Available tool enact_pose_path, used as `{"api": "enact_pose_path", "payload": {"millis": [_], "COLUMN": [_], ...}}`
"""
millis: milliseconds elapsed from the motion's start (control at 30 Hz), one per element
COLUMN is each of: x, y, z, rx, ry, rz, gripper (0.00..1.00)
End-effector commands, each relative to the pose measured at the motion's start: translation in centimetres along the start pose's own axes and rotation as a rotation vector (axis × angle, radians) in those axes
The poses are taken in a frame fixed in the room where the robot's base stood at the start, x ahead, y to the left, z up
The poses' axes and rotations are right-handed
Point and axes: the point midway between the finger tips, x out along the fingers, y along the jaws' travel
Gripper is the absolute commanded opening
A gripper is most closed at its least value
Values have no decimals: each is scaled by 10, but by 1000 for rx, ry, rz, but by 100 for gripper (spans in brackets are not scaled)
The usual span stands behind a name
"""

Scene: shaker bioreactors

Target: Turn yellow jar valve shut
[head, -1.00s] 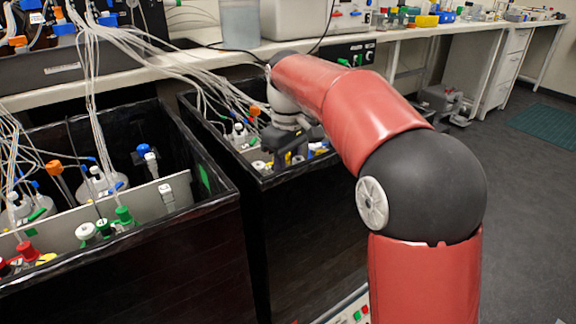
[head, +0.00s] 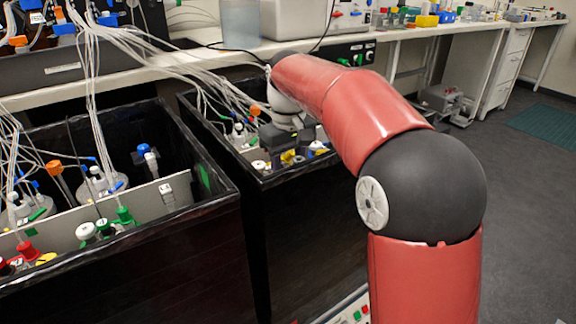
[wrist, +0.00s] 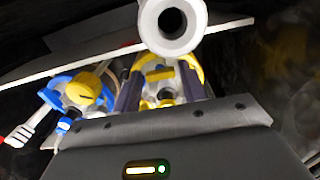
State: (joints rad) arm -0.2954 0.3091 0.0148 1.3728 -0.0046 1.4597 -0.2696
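My gripper (head: 287,158) points down into the right-hand black box (head: 262,182). In the wrist view my gripper (wrist: 160,88) has its two dark fingers apart. A yellow valve handle (wrist: 158,74) lies between them, with a visible gap beside it. More yellow parts and a whitish fitting show around and below it, partly hidden by my gripper's body. In the head view a small yellow part (head: 288,156) shows between the fingers. Contact between fingers and handle cannot be made out.
A jar top with a blue ring and yellow cap (wrist: 82,92) sits just left of the fingers. A white round tube end (wrist: 174,26) is close above them. A pale panel edge (wrist: 70,66) crosses behind. The left black box (head: 150,245) holds more jars and tubing.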

Motion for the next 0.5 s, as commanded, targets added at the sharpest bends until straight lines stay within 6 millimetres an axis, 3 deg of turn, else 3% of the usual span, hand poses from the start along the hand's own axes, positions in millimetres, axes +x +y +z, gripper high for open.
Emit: {"api": "enact_pose_path", "payload": {"millis": [100,367,500], "x": [0,-1,-15], "y": [0,0,0], "z": [0,0,-1], "rx": [0,-1,-1], "ry": [0,1,3], "rz": [0,0,1], "gripper": [55,55,55]}}
